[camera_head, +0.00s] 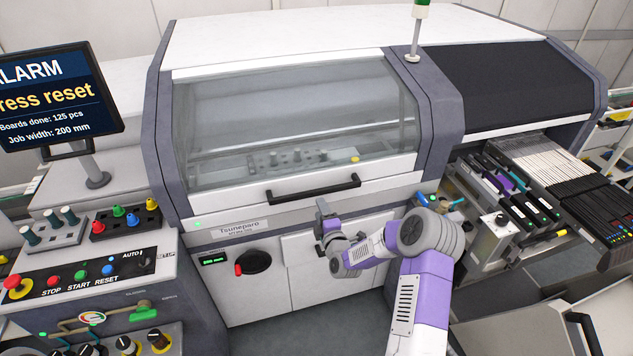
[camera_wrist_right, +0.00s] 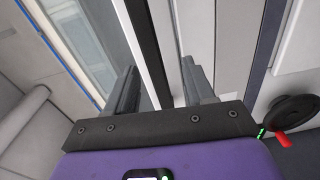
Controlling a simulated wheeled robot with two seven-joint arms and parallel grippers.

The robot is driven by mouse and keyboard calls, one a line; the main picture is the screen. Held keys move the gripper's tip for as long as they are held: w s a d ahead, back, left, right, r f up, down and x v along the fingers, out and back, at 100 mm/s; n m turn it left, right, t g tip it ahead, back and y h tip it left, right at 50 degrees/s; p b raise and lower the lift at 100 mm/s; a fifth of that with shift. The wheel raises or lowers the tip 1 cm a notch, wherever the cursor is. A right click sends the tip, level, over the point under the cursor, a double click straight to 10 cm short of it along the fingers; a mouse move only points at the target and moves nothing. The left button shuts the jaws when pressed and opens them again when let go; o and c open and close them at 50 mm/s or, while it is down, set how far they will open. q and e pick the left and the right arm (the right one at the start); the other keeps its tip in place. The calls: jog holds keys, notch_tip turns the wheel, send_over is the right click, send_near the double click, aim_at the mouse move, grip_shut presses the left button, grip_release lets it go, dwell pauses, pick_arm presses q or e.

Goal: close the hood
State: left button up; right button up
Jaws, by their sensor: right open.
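The hood (camera_head: 295,122) of the white and grey machine is a clear window with a white lower panel. It lies down over the machine's front opening, with no clear gap seen along its lower edge. Its black bar handle (camera_head: 313,190) runs across the lower panel. My right gripper (camera_head: 322,208) is just below the handle, open and empty. In the right wrist view the handle (camera_wrist_right: 143,40) runs between the two spread fingers (camera_wrist_right: 160,82); I cannot tell whether they touch it. My left gripper is out of view.
A screen (camera_head: 52,95) at left reads "ALARM" and "press reset". Below it is a control panel (camera_head: 130,275) with coloured buttons. A round black knob with a red grip (camera_head: 252,263) is on the lower front. A feeder trolley (camera_head: 478,255) stands at right.

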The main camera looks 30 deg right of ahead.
aim_at(317, 194)
jog(key=shift+n, duration=0.3)
jog(key=shift+d+r+x, duration=0.15)
jog(key=shift+r+x, duration=0.05)
jog(key=shift+x, duration=1.15)
jog(key=shift+d+r+x, duration=0.1)
jog(key=shift+r+x, duration=0.1)
jog(key=shift+x, duration=1.1)
jog(key=shift+d+r+x, duration=0.15)
jog(key=shift+r+x, duration=0.05)
jog(key=shift+x, duration=1.15)
jog(key=shift+s, duration=0.15)
grip_shut()
